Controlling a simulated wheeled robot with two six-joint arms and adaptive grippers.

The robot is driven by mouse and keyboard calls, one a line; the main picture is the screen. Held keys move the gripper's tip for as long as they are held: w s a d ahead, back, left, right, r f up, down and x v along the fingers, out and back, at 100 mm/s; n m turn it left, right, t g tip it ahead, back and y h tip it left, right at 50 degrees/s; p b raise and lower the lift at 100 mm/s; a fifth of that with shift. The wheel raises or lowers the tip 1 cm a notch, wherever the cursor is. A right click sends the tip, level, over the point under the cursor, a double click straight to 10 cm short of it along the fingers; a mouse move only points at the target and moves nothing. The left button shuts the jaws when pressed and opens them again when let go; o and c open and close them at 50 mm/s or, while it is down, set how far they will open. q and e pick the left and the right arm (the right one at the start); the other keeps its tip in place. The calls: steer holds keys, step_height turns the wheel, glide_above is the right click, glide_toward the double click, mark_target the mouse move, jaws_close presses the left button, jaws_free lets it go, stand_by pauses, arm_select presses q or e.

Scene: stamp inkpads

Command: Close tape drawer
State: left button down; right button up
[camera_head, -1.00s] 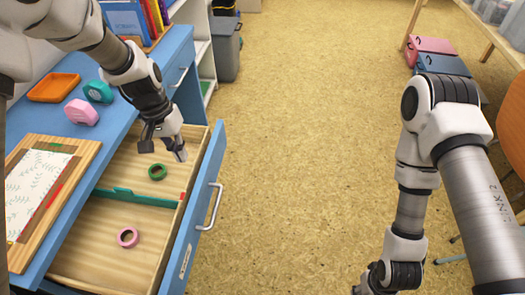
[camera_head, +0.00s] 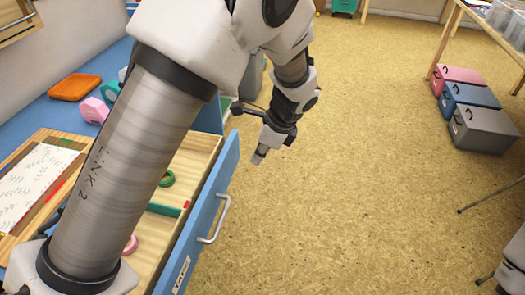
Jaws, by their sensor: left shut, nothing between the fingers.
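The tape drawer (camera_head: 200,225) stands pulled out of the blue desk, its blue front with a silver handle (camera_head: 217,228) facing right. Inside lie a green tape roll (camera_head: 167,178) and a pink tape roll (camera_head: 131,244), split by a green divider (camera_head: 163,210); my left arm hides much of the drawer. My left gripper (camera_head: 259,156) is shut and empty, above the floor, just to the right of the drawer front's far end and apart from it. My right gripper is out of view.
On the desk are an orange tray (camera_head: 75,87), a pink tape dispenser (camera_head: 94,110) and a wooden board with paper (camera_head: 30,180). The floor (camera_head: 370,180) right of the drawer is clear. Storage boxes (camera_head: 482,128) stand at the right.

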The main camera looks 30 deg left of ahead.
mark_target(230, 175)
arm_select(q)
steer(key=a+f, duration=0.1)
steer(key=a, duration=0.1)
steer(key=s+a+f+b, duration=0.1)
steer(key=a+f, duration=0.1)
steer(key=a+f+b, duration=0.1)
steer(key=a, duration=0.1)
steer(key=shift+s+f, duration=0.25)
steer(key=shift+f, duration=0.15)
steer(key=shift+d, duration=0.1)
steer(key=shift+r, duration=0.1)
